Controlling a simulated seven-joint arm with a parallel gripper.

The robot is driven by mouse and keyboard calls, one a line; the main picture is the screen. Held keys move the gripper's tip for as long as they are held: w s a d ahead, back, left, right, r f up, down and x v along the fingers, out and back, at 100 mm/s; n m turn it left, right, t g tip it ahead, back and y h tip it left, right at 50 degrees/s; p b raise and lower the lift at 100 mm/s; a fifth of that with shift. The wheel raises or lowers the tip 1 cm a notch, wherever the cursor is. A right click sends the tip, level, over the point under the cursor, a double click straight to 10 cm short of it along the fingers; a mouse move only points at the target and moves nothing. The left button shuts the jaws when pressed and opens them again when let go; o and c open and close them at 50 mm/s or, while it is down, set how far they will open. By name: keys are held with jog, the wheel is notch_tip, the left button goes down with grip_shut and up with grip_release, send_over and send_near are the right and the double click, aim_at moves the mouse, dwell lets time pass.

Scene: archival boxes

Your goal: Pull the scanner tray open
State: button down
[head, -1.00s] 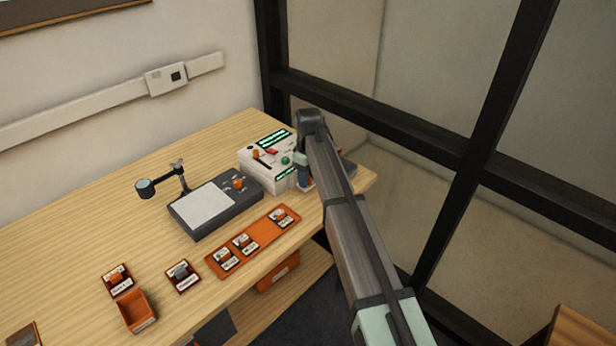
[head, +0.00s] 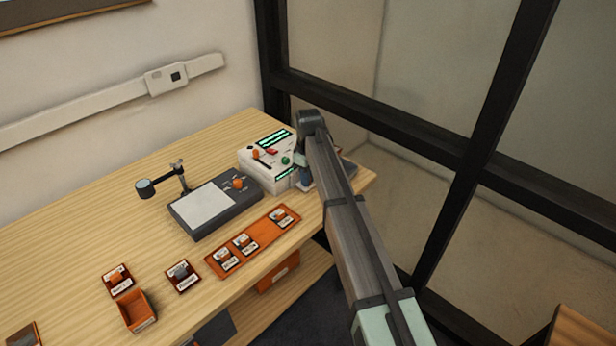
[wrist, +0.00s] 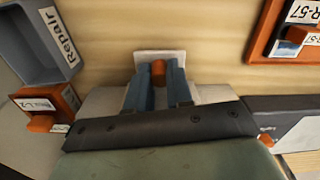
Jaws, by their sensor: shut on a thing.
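The white scanner (head: 268,160) with green displays stands at the back right of the wooden desk. My gripper (head: 304,182) is at its right side, partly hidden by my own arm in the head view. In the wrist view my gripper (wrist: 161,80) has its two blue fingers shut on an orange knob (wrist: 160,72). The knob stands in front of a small white panel (wrist: 160,56), which looks like the tray front. How far the tray is out of the scanner cannot be told, since my gripper body covers that part.
A grey bin marked Repair (wrist: 30,40) and an orange-brown labelled holder (wrist: 64,104) lie close by on the left in the wrist view. On the desk are a dark copy stand (head: 215,203), an orange rack (head: 232,250) and an open orange box (head: 137,311). A dark-framed glass wall stands right.

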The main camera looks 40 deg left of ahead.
jog(key=d, duration=0.9)
jog(key=c, duration=1)
grip_release()
jog(key=shift+r, duration=0.1)
notch_tip(320, 180, up, 14)
jog(key=shift+f, duration=0.2)
